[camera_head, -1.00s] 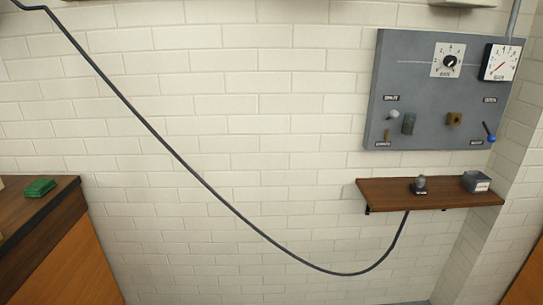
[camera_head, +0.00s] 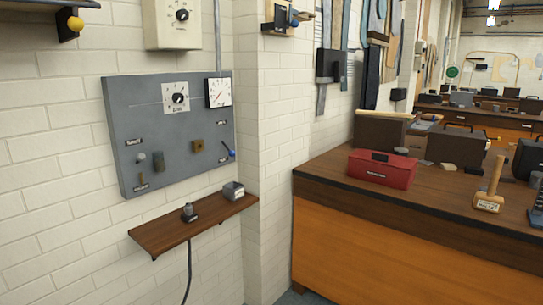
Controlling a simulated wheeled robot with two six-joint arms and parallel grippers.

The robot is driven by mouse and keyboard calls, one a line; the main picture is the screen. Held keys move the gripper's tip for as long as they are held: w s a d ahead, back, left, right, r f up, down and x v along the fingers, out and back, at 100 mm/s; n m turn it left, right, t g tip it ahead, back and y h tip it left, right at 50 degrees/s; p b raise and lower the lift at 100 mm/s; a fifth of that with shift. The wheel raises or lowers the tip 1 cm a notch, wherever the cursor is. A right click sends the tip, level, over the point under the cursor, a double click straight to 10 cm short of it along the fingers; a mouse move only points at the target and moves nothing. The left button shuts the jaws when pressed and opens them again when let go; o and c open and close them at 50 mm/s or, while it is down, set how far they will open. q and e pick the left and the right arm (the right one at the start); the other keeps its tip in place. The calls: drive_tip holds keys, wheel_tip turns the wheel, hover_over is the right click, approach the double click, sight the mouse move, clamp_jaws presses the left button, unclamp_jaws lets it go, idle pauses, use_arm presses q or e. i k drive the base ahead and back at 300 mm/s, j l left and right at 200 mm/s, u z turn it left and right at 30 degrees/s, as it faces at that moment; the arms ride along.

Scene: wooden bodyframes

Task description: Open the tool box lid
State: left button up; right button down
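A red tool box (camera_head: 382,169) with a dark handle or latch on top and a small label on its front stands on the wooden workbench (camera_head: 330,176) at the right. Its lid looks shut. Neither of my grippers shows in the head view.
A wooden mallet (camera_head: 490,186) stands on the bench right of the tool box, with dark boxes (camera_head: 456,148) behind. A grey control panel (camera_head: 172,132) hangs on the white brick wall at the left, above a small wooden shelf (camera_head: 195,225). Floor between shelf and bench is barely visible.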

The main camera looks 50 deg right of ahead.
sight(392, 161)
drive_tip(key=z, duration=2.35)
drive_tip(key=i+j+z, duration=0.2)
drive_tip(key=i, duration=0.2)
drive_tip(key=i+z, duration=0.25)
drive_tip(key=i, duration=0.15)
